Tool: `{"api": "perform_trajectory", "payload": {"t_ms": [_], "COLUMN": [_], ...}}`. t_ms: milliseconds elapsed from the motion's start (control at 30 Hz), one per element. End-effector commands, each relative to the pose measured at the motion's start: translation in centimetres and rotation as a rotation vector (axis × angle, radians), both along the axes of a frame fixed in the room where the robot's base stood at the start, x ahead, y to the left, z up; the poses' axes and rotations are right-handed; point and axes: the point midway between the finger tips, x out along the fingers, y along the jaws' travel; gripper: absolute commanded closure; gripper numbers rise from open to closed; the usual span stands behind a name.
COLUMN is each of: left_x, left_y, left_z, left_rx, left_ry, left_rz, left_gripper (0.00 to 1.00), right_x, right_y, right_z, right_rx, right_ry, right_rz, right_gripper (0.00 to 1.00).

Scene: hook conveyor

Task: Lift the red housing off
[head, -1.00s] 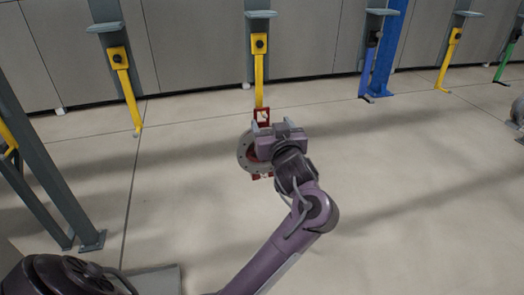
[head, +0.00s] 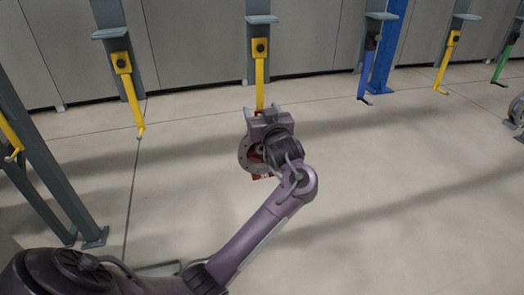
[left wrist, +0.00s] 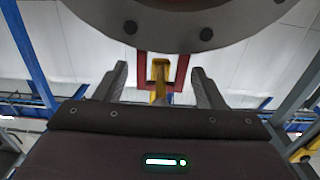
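The red housing (head: 264,177) with a round grey flange (head: 245,158) hangs at the yellow hook (head: 260,85) in the middle of the head view. My left gripper (head: 264,111) is in front of its upper part and hides most of it. In the left wrist view, the housing's red frame (left wrist: 142,68) stands between the two fingers of my left gripper (left wrist: 161,75), with the yellow hook (left wrist: 159,70) inside the frame. The fingers are spread, with a gap on the left and a very narrow one on the right. My right gripper is not in view.
Other hooks hang in the row: a yellow one (head: 131,90) at left, a blue one (head: 367,68), another yellow (head: 447,62) and a green one (head: 504,62) at right. A grey post (head: 45,165) stands at left. The floor around the housing is clear.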

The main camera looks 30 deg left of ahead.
Motion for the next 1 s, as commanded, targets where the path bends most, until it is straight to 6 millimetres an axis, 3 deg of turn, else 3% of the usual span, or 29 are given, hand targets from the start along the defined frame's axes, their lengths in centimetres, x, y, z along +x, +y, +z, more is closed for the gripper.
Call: {"api": "perform_trajectory", "payload": {"t_ms": [67, 467, 1000], "left_x": [-0.01, -0.02, 0.03], "left_y": [-0.02, -0.04, 0.01], "left_z": [-0.01, -0.01, 0.68], "left_rx": [0.0, 0.0, 0.004], "left_ry": [0.0, 0.0, -0.01], "left_rz": [0.0, 0.0, -0.001], "left_gripper": [0.48, 1.0, 1.0], "right_x": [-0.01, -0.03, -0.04], "right_y": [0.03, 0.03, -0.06], "right_z": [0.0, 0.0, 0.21], "right_rx": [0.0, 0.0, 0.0], "right_ry": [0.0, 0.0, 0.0], "right_rz": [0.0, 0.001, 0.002], "right_gripper": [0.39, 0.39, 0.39]}}
